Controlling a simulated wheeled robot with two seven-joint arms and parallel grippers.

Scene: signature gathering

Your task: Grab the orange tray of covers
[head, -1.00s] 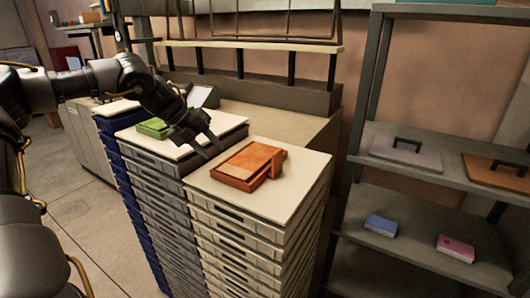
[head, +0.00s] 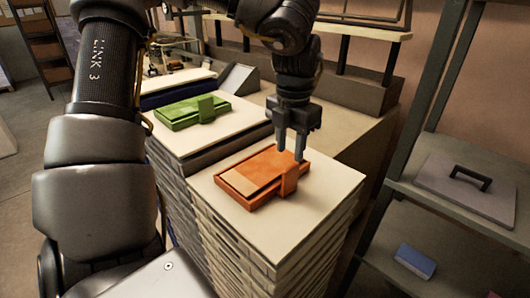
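The orange tray (head: 247,184) lies flat on the pale top of the front stack of drawers (head: 325,192) in the head view. It is a shallow orange box with a lighter panel on top and an upright tab (head: 290,180) at its right side. My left gripper (head: 290,154) points down above the far right part of the tray, close to the tab. Its two fingers are apart with nothing visible between them. I cannot tell whether a fingertip touches the tray. My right gripper is not in view.
A green tray (head: 193,111) lies on the neighbouring stack, behind and to the left. A pale ledge (head: 355,33) runs behind the stacks.

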